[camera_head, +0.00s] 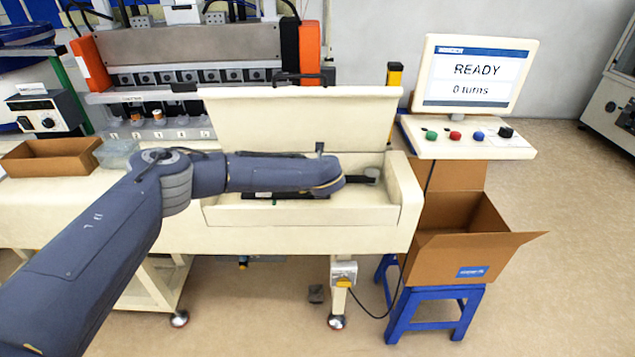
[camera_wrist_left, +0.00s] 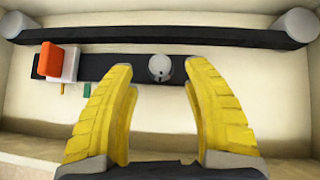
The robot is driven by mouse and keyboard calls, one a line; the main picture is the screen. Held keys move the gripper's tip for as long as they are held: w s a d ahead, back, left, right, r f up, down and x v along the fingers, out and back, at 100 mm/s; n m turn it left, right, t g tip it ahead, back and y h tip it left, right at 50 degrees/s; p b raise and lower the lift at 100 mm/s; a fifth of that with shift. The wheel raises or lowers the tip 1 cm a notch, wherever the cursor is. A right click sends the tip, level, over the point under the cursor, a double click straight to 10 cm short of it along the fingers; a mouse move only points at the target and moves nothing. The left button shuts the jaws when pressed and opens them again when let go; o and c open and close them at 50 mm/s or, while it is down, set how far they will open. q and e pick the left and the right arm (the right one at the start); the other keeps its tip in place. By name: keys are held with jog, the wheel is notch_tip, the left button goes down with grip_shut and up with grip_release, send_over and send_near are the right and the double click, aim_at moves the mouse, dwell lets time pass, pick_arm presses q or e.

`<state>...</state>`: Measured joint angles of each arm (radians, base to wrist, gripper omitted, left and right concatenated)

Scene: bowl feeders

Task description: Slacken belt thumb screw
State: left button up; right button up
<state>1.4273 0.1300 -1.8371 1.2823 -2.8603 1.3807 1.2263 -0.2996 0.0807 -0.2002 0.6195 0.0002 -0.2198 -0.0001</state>
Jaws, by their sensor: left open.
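The thumb screw (camera_wrist_left: 160,68), a small round light-grey knob, sits on a black bar (camera_wrist_left: 112,66) in the left wrist view. My left gripper (camera_wrist_left: 160,84) is open, its yellow fingers on either side of the knob's near side, with visible gaps. I cannot tell the height between fingertips and knob. A black belt (camera_wrist_left: 220,37) runs behind the bar between two grey rollers. In the head view my left arm reaches into the open cream housing (camera_head: 310,215); its wrist hides the gripper and the screw. My right gripper is not in view.
An orange-and-white block (camera_wrist_left: 50,62) sits on the bar's left. The raised lid (camera_head: 300,120) stands behind my arm. A monitor (camera_head: 475,75) reads "READY" and "0 turns". An open cardboard box (camera_head: 440,260) stands on a blue stool at right.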

pick_arm(q)
jog(key=v, duration=0.8)
jog(key=shift+s+r, duration=0.15)
jog(key=shift+c, duration=0.3)
jog(key=shift+a, duration=0.2)
jog(key=shift+c, duration=1)
jog(key=w+a+r+m+g+h, duration=0.3)
jog(key=w+a+r+m+g, duration=0.2)
jog(key=a+r, duration=0.2)
jog(key=w+d+f+m, duration=0.1)
jog(key=d+f, duration=0.1)
jog(key=f, duration=0.3)
jog(key=w+d+f+m, duration=0.1)
jog(key=f+m, duration=0.1)
jog(key=f, duration=0.3)
jog(key=w+d+f+m+h, duration=0.1)
jog(key=d+f+m, duration=0.1)
jog(key=f, duration=0.3)
jog(key=shift+w+d+f+g, duration=0.25)
jog(key=shift+w+d+g, duration=0.1)
jog(key=shift+d+g, duration=0.05)
